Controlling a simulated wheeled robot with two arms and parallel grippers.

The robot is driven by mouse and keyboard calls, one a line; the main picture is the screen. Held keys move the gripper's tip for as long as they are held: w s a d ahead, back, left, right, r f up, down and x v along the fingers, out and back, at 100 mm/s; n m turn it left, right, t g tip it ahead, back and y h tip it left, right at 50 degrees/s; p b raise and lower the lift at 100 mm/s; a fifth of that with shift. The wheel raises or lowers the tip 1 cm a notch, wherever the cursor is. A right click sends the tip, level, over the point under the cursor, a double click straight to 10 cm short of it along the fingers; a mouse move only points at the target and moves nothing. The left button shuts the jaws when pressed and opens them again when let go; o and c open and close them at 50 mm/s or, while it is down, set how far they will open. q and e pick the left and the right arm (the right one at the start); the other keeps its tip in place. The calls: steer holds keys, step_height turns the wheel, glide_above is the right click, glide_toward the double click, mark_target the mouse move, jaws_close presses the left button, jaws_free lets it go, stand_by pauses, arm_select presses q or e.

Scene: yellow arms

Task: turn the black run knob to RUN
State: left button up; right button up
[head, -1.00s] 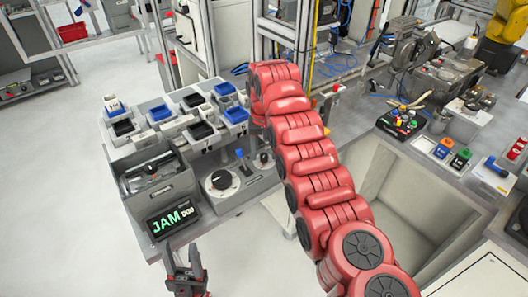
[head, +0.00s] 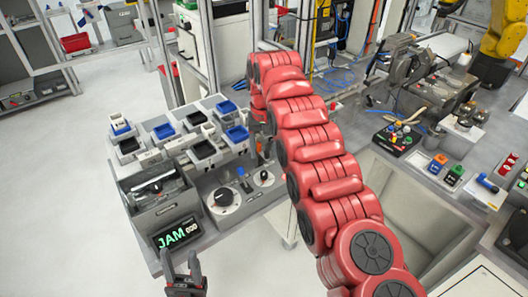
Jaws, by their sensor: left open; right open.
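A large black knob (head: 224,196) sits on a round white dial on the grey front panel, right of the JAM display. A smaller dial with a dark knob (head: 263,177) is to its right, and a blue knob (head: 240,172) stands between them. I cannot read the dial labels. My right gripper (head: 261,150) hangs below the far end of my red arm, just behind the small dial. It is partly hidden, open, and appears apart from the knobs. My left gripper (head: 181,259) is open and empty at the bottom, in front of the display.
The display (head: 178,233) reads JAM in green. Blue and black bins (head: 203,149) stand behind the panel, and a grey box (head: 158,190) is at its left. Another bench with a button box (head: 397,138) is at the right. My red arm blocks the middle.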

step_height(320, 180, up, 9)
steer(key=p, duration=0.7)
steer(key=shift+w+f, duration=0.1)
steer(key=shift+f, duration=0.05)
